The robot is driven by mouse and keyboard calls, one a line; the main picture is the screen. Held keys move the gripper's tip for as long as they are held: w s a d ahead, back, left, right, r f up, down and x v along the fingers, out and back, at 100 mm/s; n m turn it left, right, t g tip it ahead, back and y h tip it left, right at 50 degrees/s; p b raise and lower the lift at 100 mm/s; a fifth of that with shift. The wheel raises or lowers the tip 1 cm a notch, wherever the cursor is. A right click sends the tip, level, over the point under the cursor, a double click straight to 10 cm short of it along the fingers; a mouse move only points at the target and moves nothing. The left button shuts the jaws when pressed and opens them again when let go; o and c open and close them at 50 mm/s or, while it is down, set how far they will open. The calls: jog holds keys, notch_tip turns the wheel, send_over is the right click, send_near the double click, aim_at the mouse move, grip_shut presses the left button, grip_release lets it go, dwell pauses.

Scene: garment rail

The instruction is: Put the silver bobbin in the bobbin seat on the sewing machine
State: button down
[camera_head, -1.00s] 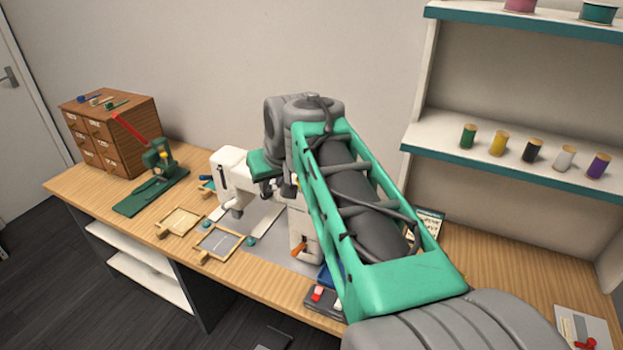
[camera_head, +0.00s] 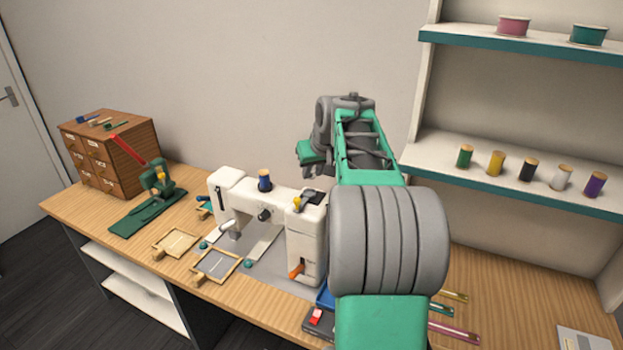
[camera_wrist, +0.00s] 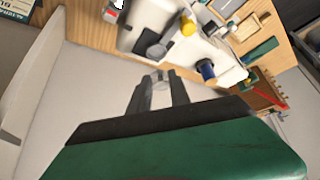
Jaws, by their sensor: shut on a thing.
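My gripper (camera_wrist: 160,92) is shut on a small silver piece, the silver bobbin (camera_wrist: 158,78), between its fingertips in the wrist view. The white sewing machine (camera_head: 305,240) stands on the bench in the head view, left of my arm. It also shows in the wrist view (camera_wrist: 150,14), beyond the fingertips. On its right top are a yellow part (camera_head: 298,202) and a dark part (camera_head: 313,197). I cannot tell which part is the bobbin seat. In the head view the green hand (camera_head: 311,152) is raised above and right of the machine; the fingertips cannot be made out there.
A blue spool (camera_head: 265,180) stands upright on the machine. An orange lever (camera_head: 296,271) is on its front. A green press (camera_head: 154,186) and wooden drawers (camera_head: 136,152) are at left. A shelf (camera_head: 510,166) with several spools is at right.

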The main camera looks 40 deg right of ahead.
aim_at(312, 178)
jog(key=f, duration=0.2)
jog(key=w+f+p, duration=0.1)
jog(key=shift+d+f, duration=0.1)
jog(key=shift+f, duration=0.65)
jog(key=shift+f, duration=0.1)
jog(key=shift+f+b, duration=0.35)
jog(key=shift+f, duration=0.15)
jog(key=c, duration=1.2)
grip_release()
